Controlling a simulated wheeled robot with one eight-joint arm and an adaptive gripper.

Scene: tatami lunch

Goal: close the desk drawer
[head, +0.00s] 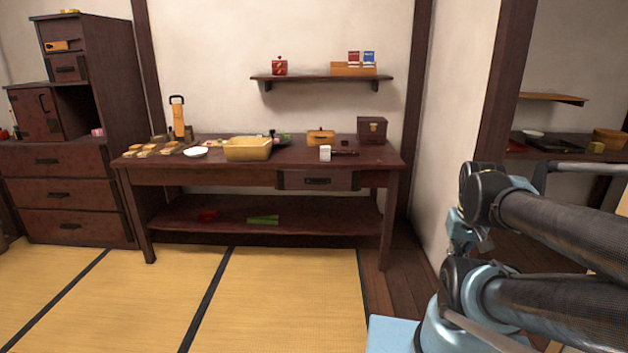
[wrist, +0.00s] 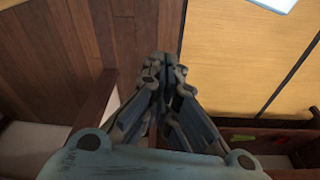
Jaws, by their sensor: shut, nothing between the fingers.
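The desk (head: 180,180) is a dark wooden table against the back wall in the head view. Its drawer (head: 292,181) sits under the right half of the top, with a dark handle (head: 318,181) on its front. The drawer front seems to stand out a little from the desk's front edge; how far is hard to tell. My gripper (wrist: 164,72) shows in the wrist view, shut and empty, above the floor and apart from the drawer. In the head view my arm is at the right, and the fingers are not visible there.
A basket (head: 248,149), a plate (head: 196,152) and a small box (head: 372,130) stand on the desk. Red and green things (head: 263,219) lie on its lower shelf (head: 330,217). A cabinet (head: 70,190) stands left. The tatami (head: 280,300) before the desk is clear.

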